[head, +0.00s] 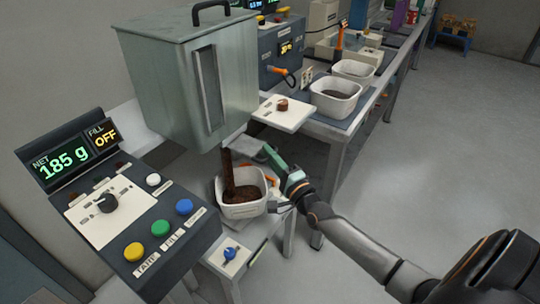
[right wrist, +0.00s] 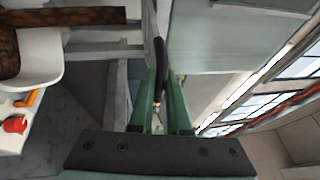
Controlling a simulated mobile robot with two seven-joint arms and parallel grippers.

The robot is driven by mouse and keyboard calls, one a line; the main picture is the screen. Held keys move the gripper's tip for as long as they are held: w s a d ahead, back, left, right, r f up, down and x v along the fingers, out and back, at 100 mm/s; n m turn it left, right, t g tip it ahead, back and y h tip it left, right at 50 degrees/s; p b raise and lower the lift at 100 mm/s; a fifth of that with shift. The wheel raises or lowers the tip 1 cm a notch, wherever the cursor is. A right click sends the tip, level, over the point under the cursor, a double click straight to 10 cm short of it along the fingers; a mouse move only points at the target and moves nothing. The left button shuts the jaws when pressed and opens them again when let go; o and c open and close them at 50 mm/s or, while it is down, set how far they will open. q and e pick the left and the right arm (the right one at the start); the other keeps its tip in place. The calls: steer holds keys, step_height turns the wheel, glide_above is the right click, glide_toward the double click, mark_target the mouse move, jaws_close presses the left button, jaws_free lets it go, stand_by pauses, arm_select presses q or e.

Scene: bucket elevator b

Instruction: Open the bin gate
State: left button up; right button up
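The green-grey bin (head: 190,80) hangs above a white tub (head: 243,210). A brown stream (head: 228,170) runs from the bin's underside into the tub, which holds brown grains; the stream also shows in the right wrist view (right wrist: 75,16). A pale gate plate (head: 236,138) sticks out at the bin's bottom. My right gripper (head: 268,153) is beside it, to the right of the stream. In the right wrist view its green fingers (right wrist: 162,88) close around a dark gate handle (right wrist: 160,55). My left gripper is out of view.
The control panel (head: 120,215) at left reads 185 g net and fill OFF, with several coloured buttons. The tub's stand has a blue knob (head: 230,253). A bench (head: 345,128) with more white tubs (head: 335,97) runs back right. Floor at right is clear.

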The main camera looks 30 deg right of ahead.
steer(key=o, duration=0.4)
steer(key=shift+o, duration=0.2)
steer(key=s+f, duration=0.2)
steer(key=s, duration=1)
steer(key=shift+s, duration=0.15)
steer(key=s+a+f+n+g+y+p, duration=0.2)
steer(key=s+a+f+n+g+p, duration=0.4)
steer(key=n, duration=1.5)
steer(key=s+a+f+g, duration=0.4)
steer(key=s+a+f, duration=0.4)
steer(key=a, duration=0.3)
steer(key=shift+s+a+f+g, duration=0.3)
steer(key=shift+a+f, duration=0.05)
steer(key=shift+a, duration=0.05)
